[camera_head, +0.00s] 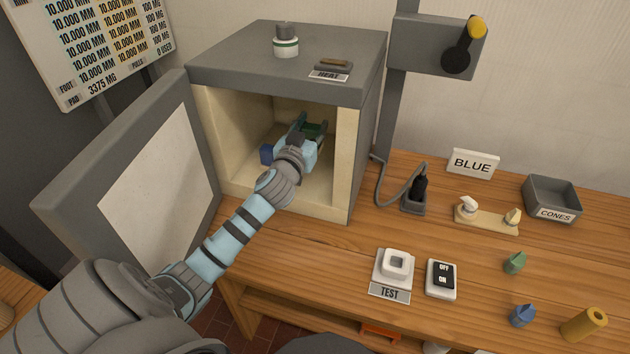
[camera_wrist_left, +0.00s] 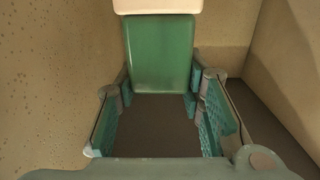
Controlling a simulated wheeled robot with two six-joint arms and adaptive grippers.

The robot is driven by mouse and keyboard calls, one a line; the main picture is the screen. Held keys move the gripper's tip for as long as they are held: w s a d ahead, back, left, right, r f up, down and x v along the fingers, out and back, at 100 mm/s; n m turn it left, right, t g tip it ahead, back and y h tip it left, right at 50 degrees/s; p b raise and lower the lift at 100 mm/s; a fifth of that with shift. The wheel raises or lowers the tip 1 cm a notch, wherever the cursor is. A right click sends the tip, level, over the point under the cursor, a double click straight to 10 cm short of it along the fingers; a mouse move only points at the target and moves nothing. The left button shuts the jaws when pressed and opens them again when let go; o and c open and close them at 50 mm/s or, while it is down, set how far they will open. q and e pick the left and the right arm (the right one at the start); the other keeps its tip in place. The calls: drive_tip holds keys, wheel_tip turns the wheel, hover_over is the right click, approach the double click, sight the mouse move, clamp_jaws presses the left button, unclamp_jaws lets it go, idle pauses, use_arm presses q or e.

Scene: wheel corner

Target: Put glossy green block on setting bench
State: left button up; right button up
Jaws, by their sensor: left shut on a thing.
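The glossy green block (camera_wrist_left: 160,55) stands between the fingertips of my left gripper (camera_wrist_left: 159,84) in the left wrist view, with a pale piece (camera_wrist_left: 157,6) at its upper end. My left gripper (camera_head: 306,131) is inside the open grey box oven (camera_head: 361,115) in the head view, shut on the block. The block is mostly hidden by the gripper there. The wooden bench (camera_head: 330,250) runs under the oven and to the right. My right gripper is not in view.
The oven door (camera_head: 160,165) stands open on the left. A TEST plate (camera_head: 392,268), an OFF/ON switch (camera_head: 441,278), small green (camera_head: 515,262) and blue (camera_head: 522,315) pieces and a yellow cylinder (camera_head: 583,323) stand on the bench. Bare wood lies before the oven.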

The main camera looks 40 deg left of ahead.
use_arm(q)
wheel_tip(320, 180, down, 10)
drive_tip(key=b, duration=0.5)
drive_tip(key=shift+r, duration=0.2)
drive_tip(key=shift+f, duration=0.1)
drive_tip(key=shift+f, duration=0.1)
drive_tip(key=o, duration=1.2)
